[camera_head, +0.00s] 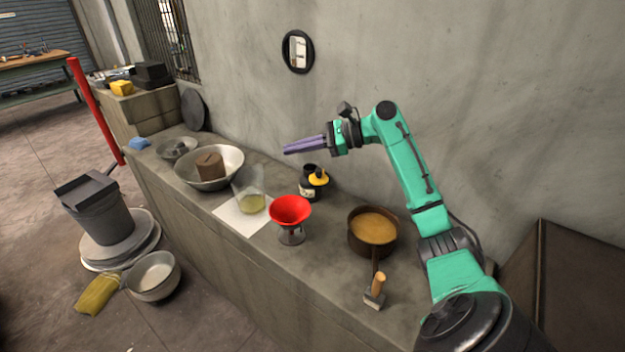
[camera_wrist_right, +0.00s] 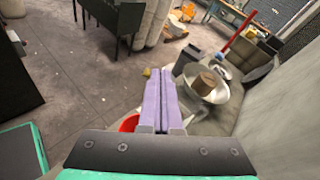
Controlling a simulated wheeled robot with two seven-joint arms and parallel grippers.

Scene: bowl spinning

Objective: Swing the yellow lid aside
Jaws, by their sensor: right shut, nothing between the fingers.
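A dark bottle (camera_head: 307,188) stands on the concrete counter near the wall, behind the red funnel. The yellow lid (camera_head: 318,177) sits at the right of its top, tilted, and a dark round part shows beside it; I cannot tell if the mouth is covered. My right gripper (camera_head: 287,150) is above and behind the bottle, apart from it, with its purple fingers pointing left. The fingers (camera_wrist_right: 162,80) are closed together and empty in the right wrist view. The bottle and lid do not show clearly there. My left gripper is not in view.
A red funnel (camera_head: 290,209) on a stand is in front of the bottle. A glass beaker (camera_head: 250,192) stands on white paper at left, and a metal bowl (camera_head: 186,172) lies beyond. A brown pot (camera_head: 352,238) and a hammer (camera_head: 377,286) are at right.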

